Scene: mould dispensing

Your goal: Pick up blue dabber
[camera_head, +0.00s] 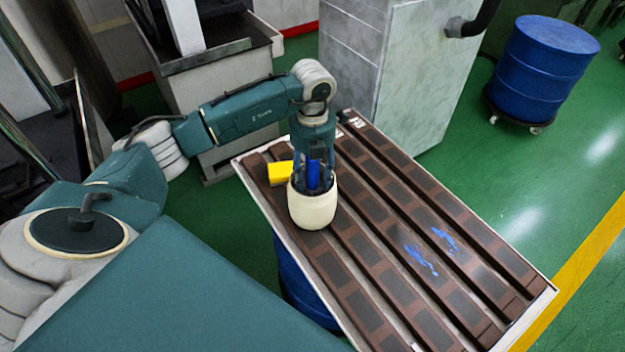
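The blue dabber (313,172) stands in a cream pot (313,209) on the tray table; only its blue upper part shows, and its lower part is hidden inside the pot. My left gripper (314,182) points down over the pot from above. Its dark fingers are at the pot's mouth, on both sides of the blue part. I cannot tell whether they touch it. My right gripper is not in view.
A yellow block (280,173) is right beside the pot, to its left. The tray table (540,300) holds long brown mould strips (400,290) with blue smears. A grey cabinet (410,70) stands behind, a blue drum (545,70) at back right.

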